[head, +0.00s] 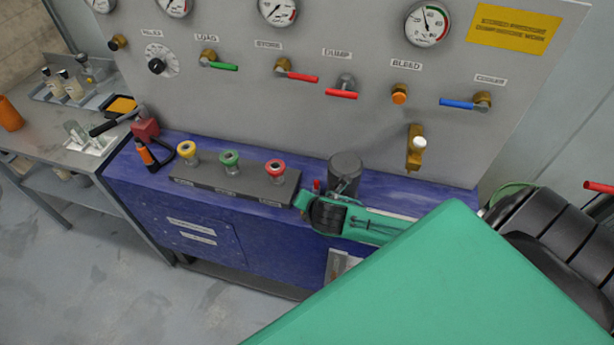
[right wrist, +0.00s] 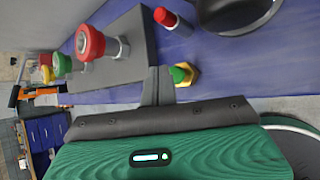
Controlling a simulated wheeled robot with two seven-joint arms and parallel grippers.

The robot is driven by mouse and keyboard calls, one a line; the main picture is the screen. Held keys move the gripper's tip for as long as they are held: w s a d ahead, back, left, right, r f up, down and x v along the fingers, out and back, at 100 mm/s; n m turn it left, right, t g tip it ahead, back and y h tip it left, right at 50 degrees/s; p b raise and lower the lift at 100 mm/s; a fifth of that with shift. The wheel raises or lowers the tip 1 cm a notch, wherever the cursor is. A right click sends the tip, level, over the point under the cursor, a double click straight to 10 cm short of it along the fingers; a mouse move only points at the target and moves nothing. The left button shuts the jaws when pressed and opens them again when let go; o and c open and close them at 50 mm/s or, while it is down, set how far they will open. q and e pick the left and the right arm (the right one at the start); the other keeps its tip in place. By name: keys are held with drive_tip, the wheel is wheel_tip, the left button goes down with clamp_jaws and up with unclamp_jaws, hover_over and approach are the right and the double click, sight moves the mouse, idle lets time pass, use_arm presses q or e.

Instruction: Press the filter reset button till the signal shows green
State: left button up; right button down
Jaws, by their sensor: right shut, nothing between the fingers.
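My right gripper (head: 307,203) is low over the front of the blue bench, its fingers shut and empty. In the right wrist view its fingertips (right wrist: 157,72) point at the bench. Just right of them is a small green cap in a brass hex fitting (right wrist: 188,76); I cannot tell whether they touch. This looks like the filter's button or signal, and it shows green. A dark cylinder (head: 345,169), likely the filter, stands behind the gripper and shows in part in the wrist view (right wrist: 235,14). My left gripper is not in view.
A dark block (head: 228,200) with yellow, green and red couplings (head: 276,168) lies left of the gripper. A small red-tipped peg (right wrist: 168,17) stands beside the block. The grey panel (head: 330,120) with gauges and valves rises behind. A side table (head: 60,152) stands at left.

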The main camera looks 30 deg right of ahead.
idle(0.5)
drive_tip(key=shift+f, duration=0.35)
drive_tip(key=shift+f, duration=0.55)
idle(0.5)
drive_tip(key=shift+r, duration=0.1)
drive_tip(key=shift+r+p, duration=0.85)
drive_tip(key=shift+p, duration=0.4)
wheel_tip(320, 180, up, 5)
drive_tip(key=p, duration=0.5)
drive_tip(key=shift+p, duration=0.35)
